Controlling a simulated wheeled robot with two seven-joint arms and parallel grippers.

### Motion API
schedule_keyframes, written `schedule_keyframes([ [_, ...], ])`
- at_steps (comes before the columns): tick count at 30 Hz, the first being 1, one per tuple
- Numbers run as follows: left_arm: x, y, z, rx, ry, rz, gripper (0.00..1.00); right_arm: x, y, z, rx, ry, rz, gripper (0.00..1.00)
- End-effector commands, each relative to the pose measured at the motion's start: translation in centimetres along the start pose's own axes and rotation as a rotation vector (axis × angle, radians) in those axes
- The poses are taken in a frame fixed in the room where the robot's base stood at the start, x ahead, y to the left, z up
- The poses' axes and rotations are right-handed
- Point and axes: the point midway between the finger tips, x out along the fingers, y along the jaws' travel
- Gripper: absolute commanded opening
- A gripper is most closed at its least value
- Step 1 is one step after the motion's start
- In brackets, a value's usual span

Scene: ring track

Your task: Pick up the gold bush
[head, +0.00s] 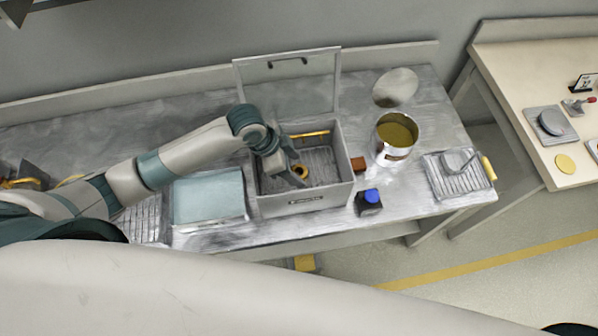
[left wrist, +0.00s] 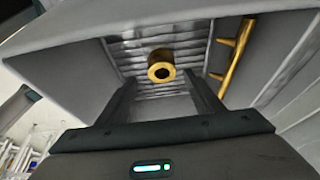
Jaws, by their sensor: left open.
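The gold bush (head: 300,171) is a short ring-shaped piece on the ribbed floor of an open grey box (head: 305,203). In the left wrist view the bush (left wrist: 161,67) shows its dark hole, between and beyond the fingertips. My left gripper (head: 296,178) reaches down into the box beside the bush; in the left wrist view its two fingers (left wrist: 165,88) stand apart with nothing between them. I cannot tell the exact gap to the bush. My right gripper is not in view.
The box's lid (head: 290,80) stands raised at the back. A gold bar (head: 309,134) runs along the box's inner back wall. A can (head: 396,137), a blue-capped bottle (head: 369,201) and a brown block (head: 358,164) stand to the right. A pale blue tray (head: 208,197) lies left.

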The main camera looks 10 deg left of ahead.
Motion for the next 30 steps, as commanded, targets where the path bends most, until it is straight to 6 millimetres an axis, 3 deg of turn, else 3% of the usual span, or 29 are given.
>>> schedule_keyframes([
  [12,3.9,-0.4,0.5,0.000,-0.002,0.002,0.60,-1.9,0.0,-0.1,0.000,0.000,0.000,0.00],
  [28,4.2,-0.4,0.5,0.000,-0.001,0.000,0.60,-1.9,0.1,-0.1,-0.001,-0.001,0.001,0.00],
  [30,4.2,-0.4,0.5,0.001,-0.001,0.000,0.43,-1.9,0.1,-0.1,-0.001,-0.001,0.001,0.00],
])
